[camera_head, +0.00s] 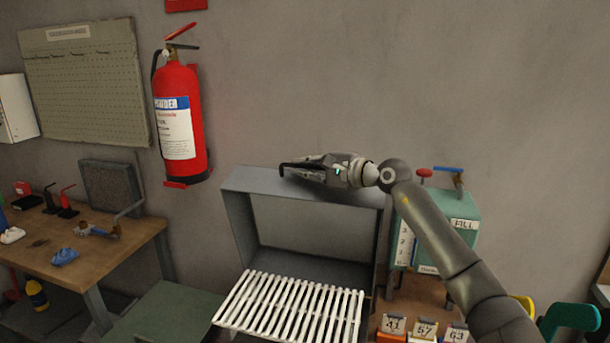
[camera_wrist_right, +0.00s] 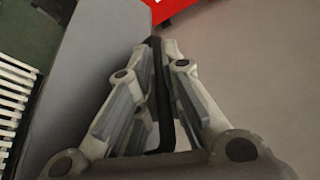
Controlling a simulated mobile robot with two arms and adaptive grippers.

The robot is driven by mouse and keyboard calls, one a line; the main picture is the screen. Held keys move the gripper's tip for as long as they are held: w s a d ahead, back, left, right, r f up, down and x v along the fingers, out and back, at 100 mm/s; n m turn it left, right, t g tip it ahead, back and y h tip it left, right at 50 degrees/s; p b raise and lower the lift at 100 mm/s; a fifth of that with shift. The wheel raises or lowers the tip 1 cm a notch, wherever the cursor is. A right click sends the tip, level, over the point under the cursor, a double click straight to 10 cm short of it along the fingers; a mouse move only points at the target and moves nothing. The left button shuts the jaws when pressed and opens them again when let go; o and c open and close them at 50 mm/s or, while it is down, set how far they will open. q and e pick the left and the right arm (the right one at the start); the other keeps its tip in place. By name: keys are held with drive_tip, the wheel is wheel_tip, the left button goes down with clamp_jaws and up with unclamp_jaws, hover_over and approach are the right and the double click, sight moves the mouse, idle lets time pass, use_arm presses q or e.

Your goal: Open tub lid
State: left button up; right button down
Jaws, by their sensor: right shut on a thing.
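The grey tub lid (camera_head: 238,190) stands raised against the wall, its hollow inside facing me. Its grey edge also fills the left of the right wrist view (camera_wrist_right: 85,75). A thin black handle (camera_wrist_right: 160,85) runs between the fingers of my right gripper (camera_head: 292,170). The gripper is shut on this handle at the lid's upper edge, and the fingers partly hide it. White slats (camera_head: 290,305) lie below and in front of the lid; the tub's lower part is largely out of view. My left gripper is not in view.
A red extinguisher (camera_head: 180,125) hangs on the wall left of the lid. A green tank (camera_head: 455,225) stands at the right, behind my right arm. A wooden workbench (camera_head: 125,250) with tools is at the left. Numbered tags (camera_head: 425,330) stand at the lower right.

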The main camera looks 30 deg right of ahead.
drive_tip(key=shift+w+d, duration=0.25)
drive_tip(key=shift+d, duration=0.05)
drive_tip(key=c, duration=1.8)
unclamp_jaws()
drive_tip(key=shift+s, duration=0.15)
drive_tip(key=shift+s+d, duration=0.1)
drive_tip(key=shift+s, duration=0.35)
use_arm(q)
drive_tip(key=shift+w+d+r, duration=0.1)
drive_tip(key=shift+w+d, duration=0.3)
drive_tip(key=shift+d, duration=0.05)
use_arm(e)
drive_tip(key=r, duration=0.2)
hover_over(348, 198)
drive_tip(key=shift+s+f, duration=0.1)
drive_tip(key=shift+f, duration=0.1)
